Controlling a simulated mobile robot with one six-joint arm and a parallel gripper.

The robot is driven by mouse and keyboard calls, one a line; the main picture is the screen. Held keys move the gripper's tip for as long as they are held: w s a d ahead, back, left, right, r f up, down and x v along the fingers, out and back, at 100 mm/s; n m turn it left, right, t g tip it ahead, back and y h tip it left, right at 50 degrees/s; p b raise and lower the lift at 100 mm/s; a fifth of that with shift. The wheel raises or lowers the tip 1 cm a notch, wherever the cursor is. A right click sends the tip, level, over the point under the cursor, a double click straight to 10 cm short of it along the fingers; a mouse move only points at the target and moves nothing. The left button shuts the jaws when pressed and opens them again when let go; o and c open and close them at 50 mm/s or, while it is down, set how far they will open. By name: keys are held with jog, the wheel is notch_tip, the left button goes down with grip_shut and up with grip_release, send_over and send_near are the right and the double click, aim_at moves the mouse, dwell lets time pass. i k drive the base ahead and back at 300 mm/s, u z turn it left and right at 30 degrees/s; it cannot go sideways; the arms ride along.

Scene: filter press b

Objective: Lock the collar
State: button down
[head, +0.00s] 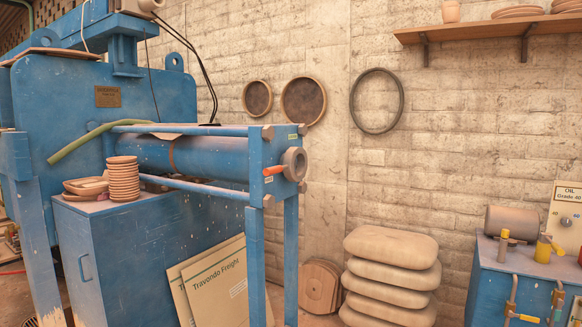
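A grey ring-shaped collar (295,163) sits on the right end of the blue filter press, on the end frame (256,158). An orange handle (274,170) sticks out from the collar to the left and slightly down. From this angle I cannot tell whether the collar is locked. A long blue cylinder (212,158) lies horizontally behind the end frame, between blue tie bars (200,187). My gripper is not in view.
A blue cabinet (125,262) bears stacked clay dishes (123,180). Stacked sacks (390,270) stand on the floor right of the press legs. A blue oil unit (515,285) with valves is at far right. A shelf (490,30) hangs above.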

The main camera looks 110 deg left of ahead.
aim_at(289, 158)
jog(key=z, duration=0.6)
jog(key=k, duration=0.15)
jog(key=u, duration=2.3)
jog(key=k, duration=0.15)
jog(key=u, duration=1.9)
jog(key=k, duration=0.65)
jog(key=z, duration=0.25)
jog(key=i, duration=0.4)
